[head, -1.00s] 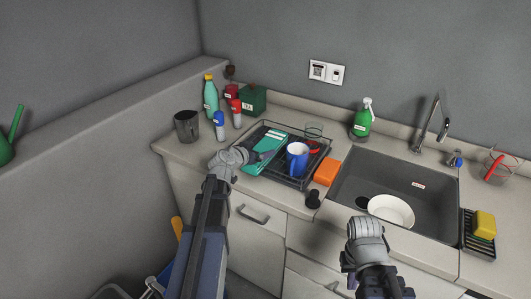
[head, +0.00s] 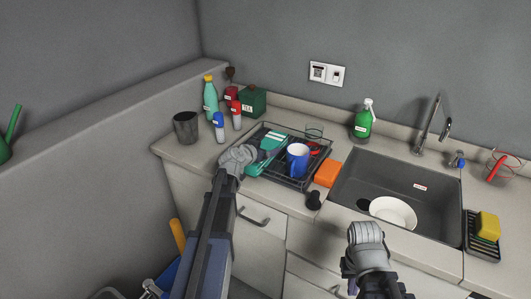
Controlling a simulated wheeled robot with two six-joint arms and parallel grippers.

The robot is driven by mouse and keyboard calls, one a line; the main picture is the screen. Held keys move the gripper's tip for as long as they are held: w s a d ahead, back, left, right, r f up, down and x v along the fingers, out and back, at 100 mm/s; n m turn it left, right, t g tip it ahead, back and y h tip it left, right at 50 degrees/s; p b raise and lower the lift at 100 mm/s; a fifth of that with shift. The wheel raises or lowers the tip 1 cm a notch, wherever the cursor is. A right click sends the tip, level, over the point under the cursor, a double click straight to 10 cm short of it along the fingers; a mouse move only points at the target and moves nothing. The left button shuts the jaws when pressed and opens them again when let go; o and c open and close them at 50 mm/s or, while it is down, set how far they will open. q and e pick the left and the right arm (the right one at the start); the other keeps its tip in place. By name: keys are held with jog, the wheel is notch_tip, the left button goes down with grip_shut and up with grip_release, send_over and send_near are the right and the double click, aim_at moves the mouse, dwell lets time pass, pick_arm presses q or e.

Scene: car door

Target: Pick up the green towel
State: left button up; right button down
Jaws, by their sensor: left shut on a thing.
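The green towel (head: 273,139) with white stripes lies at the left side of the black dish rack. My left gripper (head: 262,155) is shut on the towel at its near left part; the fingers are partly hidden by the wrist and the cloth. The towel looks folded around the fingers, and I cannot tell if it is clear of the rack. My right gripper (head: 366,228) hangs in front of the counter below the sink, apart from everything; its fingers are too hidden to read.
The dish rack (head: 287,181) also holds a blue mug (head: 298,160) and a glass (head: 314,131). An orange sponge (head: 327,173) lies right of it. A dark cup (head: 186,127) and several bottles stand left. The sink (head: 432,204) holds a white plate (head: 393,211).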

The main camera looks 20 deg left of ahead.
aim_at(266, 145)
pick_arm(q)
jog(key=c, duration=0.5)
jog(key=shift+r, duration=0.1)
notch_tip(266, 145, up, 10)
jog(key=p, duration=1)
